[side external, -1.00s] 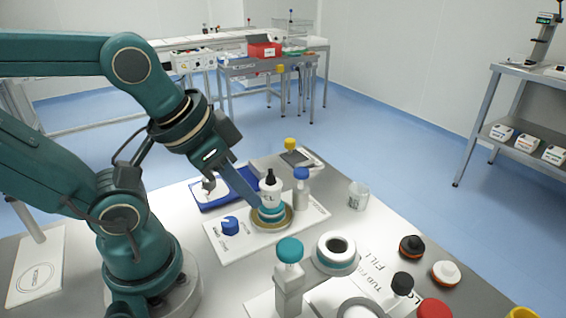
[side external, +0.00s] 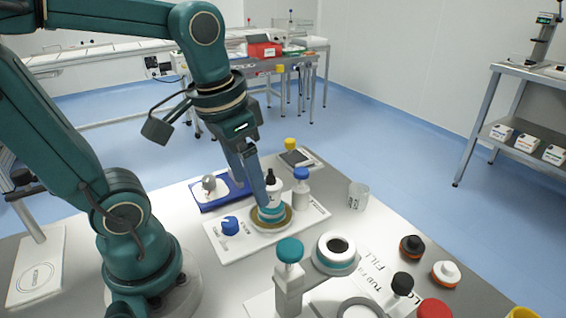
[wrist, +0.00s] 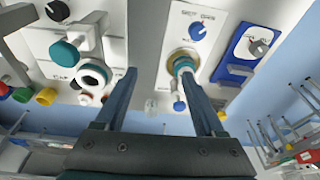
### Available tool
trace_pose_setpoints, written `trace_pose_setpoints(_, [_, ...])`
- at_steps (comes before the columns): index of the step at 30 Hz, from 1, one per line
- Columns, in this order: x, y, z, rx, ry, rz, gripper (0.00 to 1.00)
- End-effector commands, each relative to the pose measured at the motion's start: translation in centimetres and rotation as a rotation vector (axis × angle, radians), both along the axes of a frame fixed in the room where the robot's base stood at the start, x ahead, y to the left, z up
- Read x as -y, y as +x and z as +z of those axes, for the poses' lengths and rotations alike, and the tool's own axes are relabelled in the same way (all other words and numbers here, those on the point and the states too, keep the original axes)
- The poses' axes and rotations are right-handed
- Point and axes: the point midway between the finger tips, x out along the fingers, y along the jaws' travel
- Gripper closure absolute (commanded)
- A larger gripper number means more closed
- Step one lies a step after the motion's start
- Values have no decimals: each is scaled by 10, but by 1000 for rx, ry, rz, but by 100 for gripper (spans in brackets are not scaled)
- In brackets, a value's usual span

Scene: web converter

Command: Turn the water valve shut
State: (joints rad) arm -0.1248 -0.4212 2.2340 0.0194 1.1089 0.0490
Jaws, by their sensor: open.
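A blue knob (side external: 230,226), possibly the water valve, sits on a white plate (side external: 222,248); its label is too small to read. It also shows in the wrist view (wrist: 198,31), beyond my fingertips. A grey knob (side external: 209,184) sits on a blue-edged panel behind it. My gripper (side external: 254,190) is open and points down above the back of the white plate. In the side view, one finger overlaps a white bottle with a black top (side external: 271,183), which stands in a round dish; contact is unclear. In the wrist view, my gripper's fingers (wrist: 159,75) are spread with nothing held between them.
A blue-capped bottle (side external: 301,188) stands right of the dish, and a clear beaker (side external: 358,195) farther right. A teal-topped fitting (side external: 289,252) and a ringed port (side external: 336,250) stand in front. Black and red caps lie at the front right.

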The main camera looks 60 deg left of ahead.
Motion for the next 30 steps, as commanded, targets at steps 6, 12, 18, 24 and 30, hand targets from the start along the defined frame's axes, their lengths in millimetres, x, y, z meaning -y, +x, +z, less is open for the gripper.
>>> trace_pose_setpoints(6, [-33, 15, -21, -246, -37, 129, 29])
trace_pose_setpoints(12, [-63, 19, -50, -441, -102, 248, 29])
trace_pose_setpoints(18, [-82, 15, -76, -555, -161, 331, 29])
trace_pose_setpoints(24, [-86, 7, -89, -593, -185, 364, 29])
trace_pose_setpoints(30, [-81, -2, -109, -593, -185, 362, 29])
